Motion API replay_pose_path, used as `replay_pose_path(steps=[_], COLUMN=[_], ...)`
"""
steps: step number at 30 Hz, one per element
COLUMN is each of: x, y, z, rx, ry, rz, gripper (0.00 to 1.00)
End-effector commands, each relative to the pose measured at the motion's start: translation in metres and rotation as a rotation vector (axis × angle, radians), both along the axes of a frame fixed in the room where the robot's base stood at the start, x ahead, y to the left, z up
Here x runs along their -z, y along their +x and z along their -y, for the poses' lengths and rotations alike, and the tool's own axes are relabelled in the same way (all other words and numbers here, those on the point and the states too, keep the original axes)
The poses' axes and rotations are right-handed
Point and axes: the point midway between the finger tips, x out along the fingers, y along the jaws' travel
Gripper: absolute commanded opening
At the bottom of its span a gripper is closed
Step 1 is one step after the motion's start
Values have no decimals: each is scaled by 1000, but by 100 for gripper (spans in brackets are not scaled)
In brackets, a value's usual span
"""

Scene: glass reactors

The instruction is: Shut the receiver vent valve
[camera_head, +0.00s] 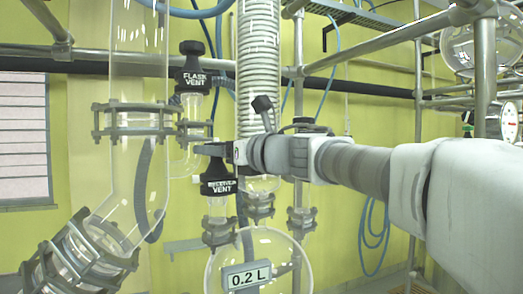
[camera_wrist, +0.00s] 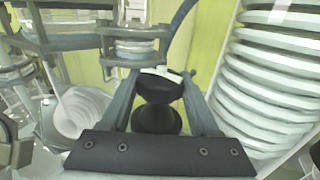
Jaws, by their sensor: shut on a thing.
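The receiver vent valve (camera_head: 218,169) is a black knob labelled "RECEIVER VENT" on a glass neck above the 0.2 L receiver flask (camera_head: 290,262). My gripper (camera_head: 213,149) reaches in from the right and is shut on the top of this knob. In the wrist view the dark knob (camera_wrist: 157,118) sits between the two fingers of my gripper (camera_wrist: 158,82). The knob's upper part is partly hidden by the fingers in the head view. I cannot tell how far the valve is turned.
A similar black knob labelled "FLASK VENT" (camera_head: 193,50) stands just above and left. A coiled glass condenser (camera_head: 258,60) rises close behind my gripper, and also shows at right in the wrist view (camera_wrist: 275,80). A wide glass column (camera_head: 140,60) with clamps stands left.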

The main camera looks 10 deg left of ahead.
Motion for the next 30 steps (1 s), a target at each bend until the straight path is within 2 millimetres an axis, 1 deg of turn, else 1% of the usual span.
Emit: replay_pose_path(steps=[12,30], x=[0,0], y=[-1,0], z=[0,0], rx=[234,404], ry=[-1,-2], rz=[-1,1], gripper=[6,6])
